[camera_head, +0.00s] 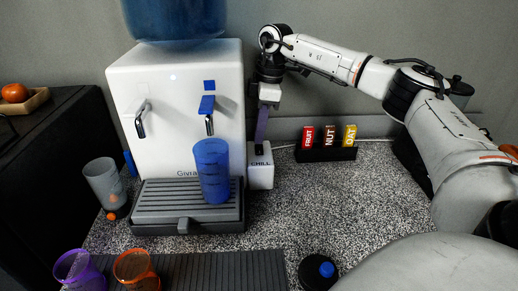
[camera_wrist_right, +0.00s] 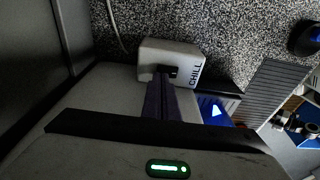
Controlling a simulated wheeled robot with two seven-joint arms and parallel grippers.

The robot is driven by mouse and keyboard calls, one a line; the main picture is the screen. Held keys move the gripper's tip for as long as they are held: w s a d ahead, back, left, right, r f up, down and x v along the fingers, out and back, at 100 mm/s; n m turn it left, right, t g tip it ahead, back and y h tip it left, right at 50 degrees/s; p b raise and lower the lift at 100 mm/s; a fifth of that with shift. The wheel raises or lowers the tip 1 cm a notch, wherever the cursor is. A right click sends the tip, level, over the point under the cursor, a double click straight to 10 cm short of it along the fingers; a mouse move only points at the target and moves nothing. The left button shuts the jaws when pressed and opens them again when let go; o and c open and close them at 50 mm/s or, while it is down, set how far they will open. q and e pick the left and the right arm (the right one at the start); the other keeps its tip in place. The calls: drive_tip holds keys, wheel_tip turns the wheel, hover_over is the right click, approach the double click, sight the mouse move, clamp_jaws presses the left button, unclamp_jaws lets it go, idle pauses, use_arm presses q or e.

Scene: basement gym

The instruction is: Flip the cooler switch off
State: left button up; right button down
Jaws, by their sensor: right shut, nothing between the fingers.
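The white water cooler (camera_head: 160,80) stands on the speckled counter with a blue bottle on top. A small white box marked CHILL (camera_head: 261,172) sits against its right side; it also shows in the right wrist view (camera_wrist_right: 150,52), with a dark switch recess (camera_wrist_right: 172,71) in its face. My right gripper (camera_head: 261,143) is shut and empty. It points down at the box from above, its purple fingertips at or just over the box top; I cannot tell if they touch the switch. The switch position is hidden. My left gripper is not in view.
A blue cup (camera_head: 212,172) stands on the cooler's drip tray (camera_head: 160,219). A grey cup (camera_head: 103,182) is left of the cooler; purple (camera_head: 78,270) and orange (camera_head: 135,270) cups are in front. A bar holder (camera_head: 325,154) stands to the right. The middle-right counter is clear.

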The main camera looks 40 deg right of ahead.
sight(260, 146)
drive_tip(key=shift+f, duration=0.7)
idle(0.4)
drive_tip(key=shift+r, duration=0.1)
drive_tip(key=shift+r+p, duration=0.7)
drive_tip(key=shift+r, duration=0.8)
wheel_tip(260, 146, up, 4)
drive_tip(key=shift+f, duration=0.1)
